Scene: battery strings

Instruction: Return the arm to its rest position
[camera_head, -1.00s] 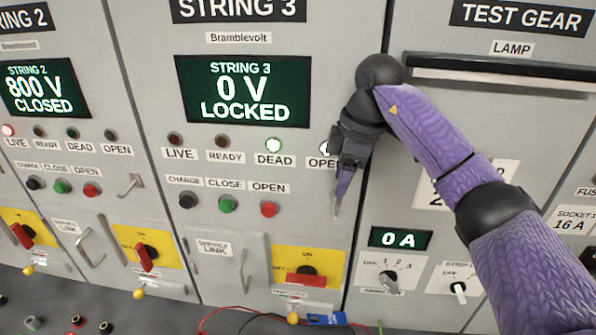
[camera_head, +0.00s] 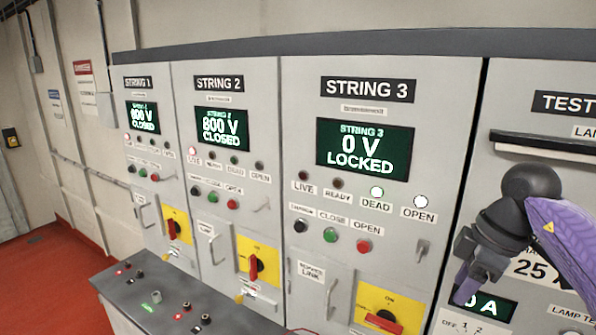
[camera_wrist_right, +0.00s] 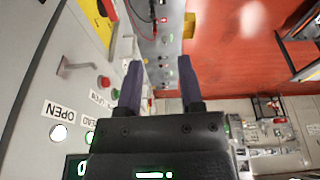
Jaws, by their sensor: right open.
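My right arm (camera_head: 565,235) comes in from the right, purple with black joints. Its gripper (camera_head: 466,285) hangs in front of the cabinet face near the test gear panel, pointing down. In the right wrist view the two purple fingers (camera_wrist_right: 160,80) stand apart with nothing between them. The String 3 cabinet (camera_head: 450,140) is beside it; its screen (camera_head: 364,150) reads 0 V LOCKED. The DEAD lamp (camera_head: 377,192) and OPEN lamp (camera_head: 421,201) are lit. My left gripper is not in view.
The String 2 screen (camera_head: 222,130) reads 800 V CLOSED. A grey bench ledge (camera_head: 150,290) with several small knobs runs below the cabinets. Red floor (camera_head: 45,270) lies open at the left.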

